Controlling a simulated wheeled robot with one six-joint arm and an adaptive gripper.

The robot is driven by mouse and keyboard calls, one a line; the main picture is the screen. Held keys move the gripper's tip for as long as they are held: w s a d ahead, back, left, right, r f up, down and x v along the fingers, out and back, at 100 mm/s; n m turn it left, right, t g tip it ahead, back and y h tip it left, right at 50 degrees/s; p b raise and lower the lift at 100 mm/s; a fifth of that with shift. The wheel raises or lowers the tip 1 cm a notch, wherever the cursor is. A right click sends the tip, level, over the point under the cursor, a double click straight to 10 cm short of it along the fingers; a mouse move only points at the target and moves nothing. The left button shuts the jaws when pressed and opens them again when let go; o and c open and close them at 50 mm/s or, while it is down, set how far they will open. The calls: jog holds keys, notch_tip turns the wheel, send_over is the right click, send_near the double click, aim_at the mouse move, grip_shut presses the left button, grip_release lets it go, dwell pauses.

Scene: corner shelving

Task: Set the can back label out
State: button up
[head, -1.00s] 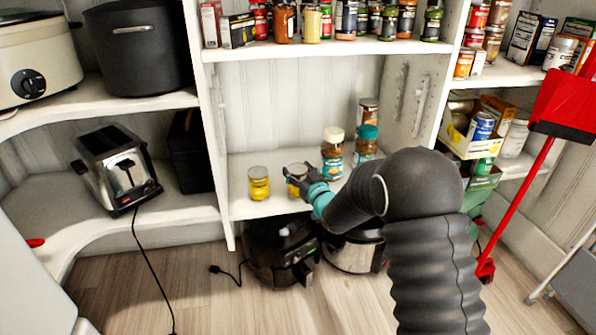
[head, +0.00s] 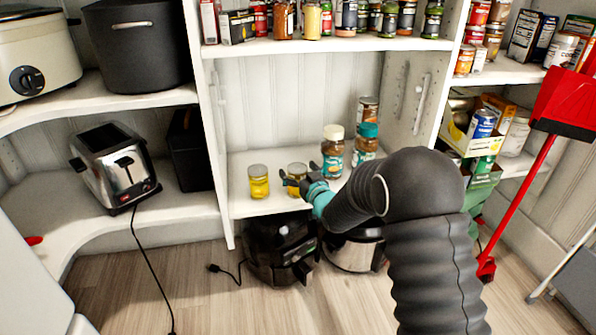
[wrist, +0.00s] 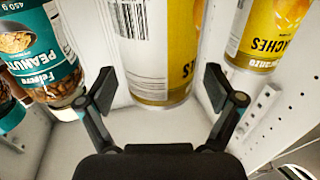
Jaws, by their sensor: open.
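A yellow peaches can (head: 297,170) stands upright on the lower middle shelf (head: 235,205), partly hidden by my gripper (head: 299,180). In the wrist view, the can (wrist: 157,45) is ahead and between the open fingers (wrist: 158,88), with a gap beside each finger. Its white back label with a barcode and small print faces the wrist camera, with a yellow strip along the right edge.
A peanut jar (head: 333,152) with a cream lid and a teal-lidded jar (head: 366,143) stand to the right, with another can (head: 368,109) behind. The peanut jar is close to one finger in the wrist view (wrist: 42,70). Shelf space behind the cans looks clear.

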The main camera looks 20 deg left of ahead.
jog(key=shift+f, duration=0.1)
jog(key=v, duration=1.2)
